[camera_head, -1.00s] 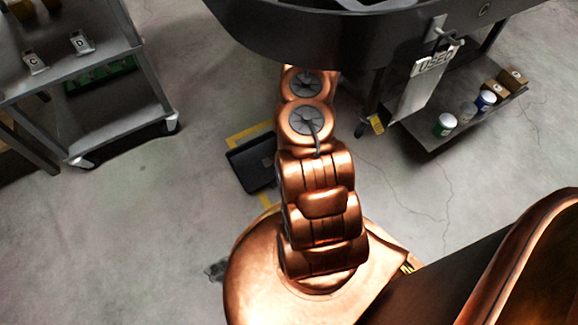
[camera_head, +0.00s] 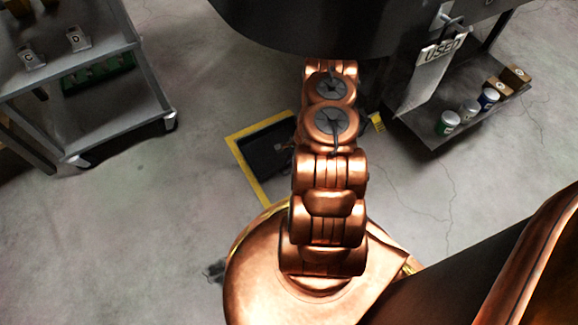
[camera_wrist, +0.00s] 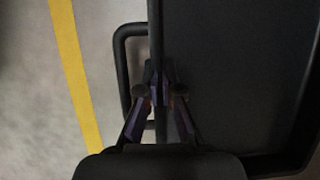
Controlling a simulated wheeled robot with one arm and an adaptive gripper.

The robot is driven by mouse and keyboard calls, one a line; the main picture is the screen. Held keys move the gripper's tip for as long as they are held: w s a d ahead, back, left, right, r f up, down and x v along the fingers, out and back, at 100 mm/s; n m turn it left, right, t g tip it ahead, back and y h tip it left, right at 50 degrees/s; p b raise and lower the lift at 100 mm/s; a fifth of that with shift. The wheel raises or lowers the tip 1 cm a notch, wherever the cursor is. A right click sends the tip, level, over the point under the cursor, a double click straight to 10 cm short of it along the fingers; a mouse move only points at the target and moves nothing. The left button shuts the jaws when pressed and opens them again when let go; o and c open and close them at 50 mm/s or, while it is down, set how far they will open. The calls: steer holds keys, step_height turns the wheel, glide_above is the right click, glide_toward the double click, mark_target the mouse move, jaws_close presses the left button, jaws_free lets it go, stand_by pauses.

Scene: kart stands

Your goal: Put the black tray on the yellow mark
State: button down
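The black tray (camera_head: 268,147) shows in the head view inside the yellow mark (camera_head: 249,177), a taped outline on the floor. The mark's left and upper edges show bare beside the tray; my arm hides the right part of both. In the wrist view the tray (camera_wrist: 230,80) fills the right side, with a loop handle (camera_wrist: 122,70) on its left wall. My gripper (camera_wrist: 162,76) is closed over that wall, one finger on each side, at the handle. A yellow strip (camera_wrist: 75,80) runs left of the handle, apart from it. I cannot tell whether the tray touches the floor.
A grey cart (camera_head: 120,115) stands at the left. A dark cart (camera_head: 440,125) at the upper right holds several cans and boxes on its low shelf, with a "USED" sign (camera_head: 430,75). A large dark body (camera_head: 310,30) overhangs the top. Floor left of the mark is clear.

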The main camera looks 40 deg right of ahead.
steer(key=shift+f, duration=0.8)
steer(key=shift+f, duration=0.15)
steer(key=c, duration=1.3)
jaws_free()
steer(key=p+v, duration=0.4)
steer(key=v, duration=0.8)
